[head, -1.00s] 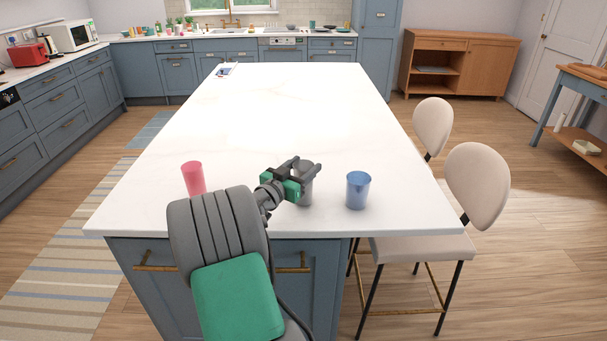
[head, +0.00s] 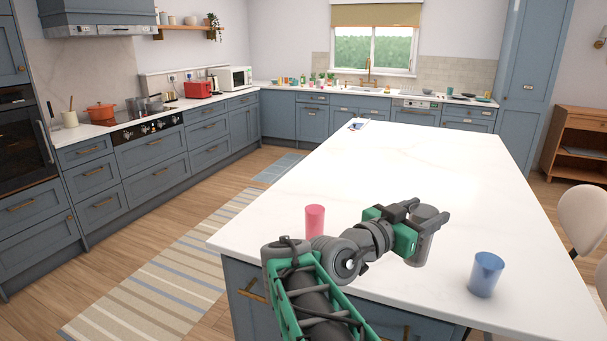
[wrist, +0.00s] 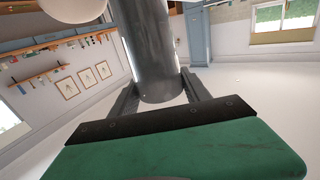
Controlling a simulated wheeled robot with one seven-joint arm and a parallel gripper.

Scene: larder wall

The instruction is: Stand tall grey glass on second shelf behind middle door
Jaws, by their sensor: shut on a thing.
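My gripper (head: 428,220) is shut on the tall grey glass (head: 424,243), with one finger on each side of it, at the near part of the white island. The glass is upright in the head view, and I cannot tell whether its base is clear of the top. In the wrist view the grey glass (wrist: 149,50) stands between the two fingers (wrist: 160,92). No shelf behind a middle door can be made out with certainty.
A pink glass (head: 315,222) stands left of my gripper and a blue glass (head: 486,274) right of it, both on the white island top (head: 390,165). A beige stool (head: 583,215) is at the right. Blue cabinets (head: 205,140) line the left and back walls. Striped rug (head: 165,275) and open floor lie left.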

